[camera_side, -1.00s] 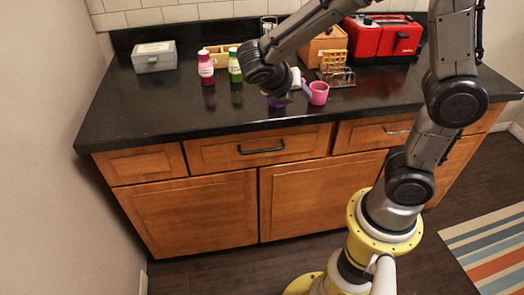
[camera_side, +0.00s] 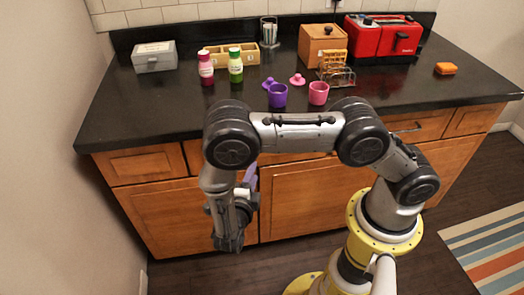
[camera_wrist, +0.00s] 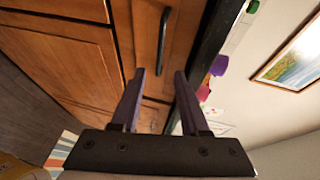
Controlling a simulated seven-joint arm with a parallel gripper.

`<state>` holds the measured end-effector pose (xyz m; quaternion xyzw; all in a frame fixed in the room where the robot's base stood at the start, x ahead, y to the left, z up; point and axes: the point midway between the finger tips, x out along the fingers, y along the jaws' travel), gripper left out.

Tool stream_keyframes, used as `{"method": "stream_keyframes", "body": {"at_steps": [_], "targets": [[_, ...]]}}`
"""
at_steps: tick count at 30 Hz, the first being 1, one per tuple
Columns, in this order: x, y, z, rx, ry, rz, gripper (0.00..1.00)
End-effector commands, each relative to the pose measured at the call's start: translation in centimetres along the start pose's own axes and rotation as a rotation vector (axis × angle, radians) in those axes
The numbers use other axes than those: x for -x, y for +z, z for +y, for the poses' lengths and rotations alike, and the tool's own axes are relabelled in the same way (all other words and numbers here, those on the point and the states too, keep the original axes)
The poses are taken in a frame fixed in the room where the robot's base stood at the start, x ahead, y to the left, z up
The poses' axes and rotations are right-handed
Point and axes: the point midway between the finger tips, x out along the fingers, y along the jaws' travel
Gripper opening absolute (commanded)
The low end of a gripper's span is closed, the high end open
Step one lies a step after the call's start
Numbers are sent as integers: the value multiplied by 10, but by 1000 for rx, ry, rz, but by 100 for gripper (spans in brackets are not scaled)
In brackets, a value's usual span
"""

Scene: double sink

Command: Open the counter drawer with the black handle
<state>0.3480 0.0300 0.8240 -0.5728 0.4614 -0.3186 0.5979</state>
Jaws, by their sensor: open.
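The wooden counter drawer (camera_wrist: 180,35) shows in the wrist view, its front looking flush with the cabinet. Its black bar handle (camera_wrist: 163,42) runs up the picture, just beyond my fingertips and between their lines. My gripper (camera_wrist: 160,72) is open and empty, its two purple fingers pointing at the drawer front. I cannot tell whether they touch the handle. In the side view my gripper (camera_side: 250,178) is low in front of the cabinet, fingers partly hidden by my arm. My arm also hides the handle and most of the drawer (camera_side: 194,155) there.
The black countertop (camera_side: 150,110) overhangs the drawers. On it stand bottles (camera_side: 236,65), a purple cup (camera_side: 278,95), a pink cup (camera_side: 318,93), a grey box (camera_side: 154,57) and a red toaster (camera_side: 383,37). Cabinet doors (camera_side: 305,200) lie below. The floor in front is clear.

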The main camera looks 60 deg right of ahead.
Motion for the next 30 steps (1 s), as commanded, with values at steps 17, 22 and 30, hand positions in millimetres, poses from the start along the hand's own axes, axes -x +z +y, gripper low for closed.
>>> {"method": "stream_keyframes", "body": {"at_steps": [17,22,30], "targets": [[-106,-2,0,-2,2,7,45],[-122,-1,0,-2,1,4,45],[-128,-1,0,-3,1,2,45]]}}
